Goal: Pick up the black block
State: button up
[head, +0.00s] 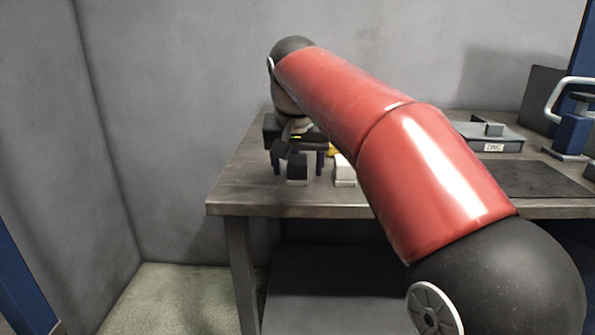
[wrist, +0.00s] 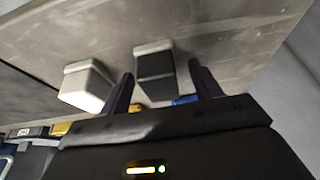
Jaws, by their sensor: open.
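The black block (head: 297,169) stands near the left end of the grey table, with a pale lower part. In the wrist view, the black block (wrist: 155,74) shows between my two fingers, its pale end pointing away from the gripper body. My gripper (head: 298,165) is open and points down over this end of the table. In the wrist view, my gripper (wrist: 161,70) has a finger to each side of the block, with a gap on both sides. I cannot tell whether the fingertips reach down beside it. Part of the block is hidden by the gripper body.
A white block (head: 344,172) stands close to the right of the black one; it also shows in the wrist view (wrist: 86,88). Yellow (wrist: 60,128) and blue (wrist: 185,100) things lie nearby, partly hidden.

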jog(key=c, duration=1.1)
jog(key=shift+r, duration=0.2)
